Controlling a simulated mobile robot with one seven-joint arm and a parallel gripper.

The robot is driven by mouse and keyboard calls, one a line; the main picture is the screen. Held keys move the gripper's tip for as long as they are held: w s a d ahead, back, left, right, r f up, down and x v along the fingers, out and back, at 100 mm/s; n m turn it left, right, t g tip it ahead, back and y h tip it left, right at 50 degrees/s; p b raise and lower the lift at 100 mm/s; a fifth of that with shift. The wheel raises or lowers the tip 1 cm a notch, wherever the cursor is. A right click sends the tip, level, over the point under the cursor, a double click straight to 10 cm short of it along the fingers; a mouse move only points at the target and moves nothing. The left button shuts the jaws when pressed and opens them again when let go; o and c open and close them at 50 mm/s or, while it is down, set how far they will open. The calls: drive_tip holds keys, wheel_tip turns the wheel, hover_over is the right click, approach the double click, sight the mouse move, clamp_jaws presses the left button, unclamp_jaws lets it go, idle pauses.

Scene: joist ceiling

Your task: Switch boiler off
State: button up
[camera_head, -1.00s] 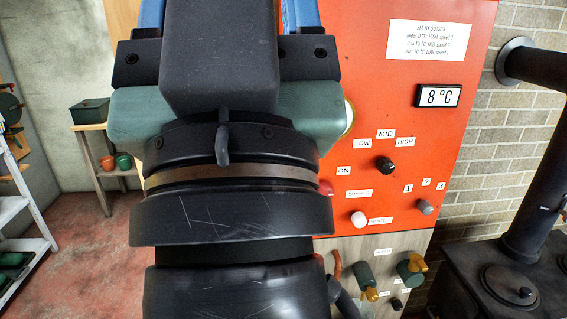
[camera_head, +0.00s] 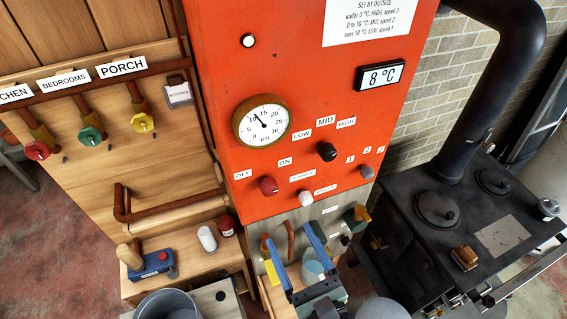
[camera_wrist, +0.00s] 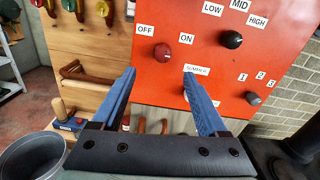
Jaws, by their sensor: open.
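The boiler is a tall orange-red panel (camera_head: 225,90) with a round gauge (camera_head: 262,123). Its red knob (camera_head: 268,186) sits low on the panel, below and between the OFF label (camera_head: 243,174) and the ON label (camera_head: 285,161). I cannot tell which label the knob points to. My gripper (camera_head: 288,231) is open and empty, with blue fingers pointing up below the red knob. In the wrist view, the red knob (camera_wrist: 162,52) shows just above the gap between the fingertips (camera_wrist: 159,73), apart from them.
A black knob (camera_head: 327,151), a white knob (camera_head: 305,198) and a grey knob (camera_head: 365,172) are close by on the panel. Red, green and yellow pipe valves (camera_head: 91,136) are at left. A black stove (camera_head: 470,215) stands at right, a grey bucket (camera_head: 170,305) at lower left.

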sight(271, 192)
drive_tip(key=shift+m, duration=0.6)
drive_tip(key=p+x, duration=0.1)
drive_tip(key=x, duration=0.3)
drive_tip(key=p+x, duration=0.1)
drive_tip(key=x, duration=0.3)
drive_tip(key=p+x, duration=0.1)
drive_tip(key=x, duration=0.3)
drive_tip(key=shift+d+f, duration=0.25)
drive_tip(key=shift+d, duration=0.1)
clamp_jaws()
